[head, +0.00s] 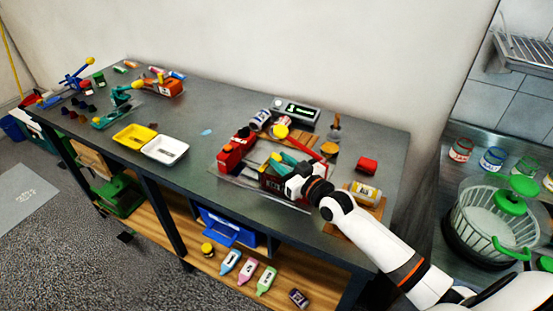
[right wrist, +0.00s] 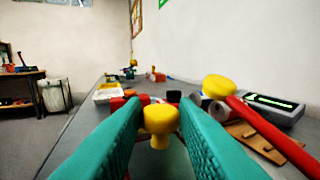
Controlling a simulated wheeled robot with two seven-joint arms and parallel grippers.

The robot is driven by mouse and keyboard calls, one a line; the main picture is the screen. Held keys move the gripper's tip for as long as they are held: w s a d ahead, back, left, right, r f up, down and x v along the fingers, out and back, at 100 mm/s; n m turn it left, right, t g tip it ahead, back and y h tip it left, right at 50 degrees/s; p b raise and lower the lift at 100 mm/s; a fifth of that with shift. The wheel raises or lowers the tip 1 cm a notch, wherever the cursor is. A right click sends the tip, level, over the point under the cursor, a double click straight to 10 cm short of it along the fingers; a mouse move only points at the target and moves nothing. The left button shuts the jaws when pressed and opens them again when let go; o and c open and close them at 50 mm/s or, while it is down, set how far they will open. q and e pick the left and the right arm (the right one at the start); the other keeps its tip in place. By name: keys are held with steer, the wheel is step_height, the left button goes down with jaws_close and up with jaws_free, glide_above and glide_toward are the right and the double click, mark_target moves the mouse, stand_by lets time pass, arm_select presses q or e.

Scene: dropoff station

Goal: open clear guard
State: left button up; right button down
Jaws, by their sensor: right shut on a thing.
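My right gripper (head: 283,163) reaches in from the lower right over a red station on the bench. In the right wrist view its teal fingers (right wrist: 158,128) are closed on a yellow knob (right wrist: 160,118) standing between them. My left gripper is not in view.
A red block (head: 236,150) stands left of the gripper, and a device with a lit display (head: 296,111) behind it. A yellow tray (head: 134,137) and a white tray (head: 165,150) lie farther left. A jar (head: 364,193) lies at right. The bench front left of the station is clear.

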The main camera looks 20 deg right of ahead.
steer(key=c, duration=1.1)
jaws_free()
steer(key=shift+s+d+f, duration=0.1)
steer(key=shift+s+d, duration=0.05)
steer(key=shift+s, duration=0.35)
steer(key=b+v, duration=0.1)
steer(key=v, duration=1)
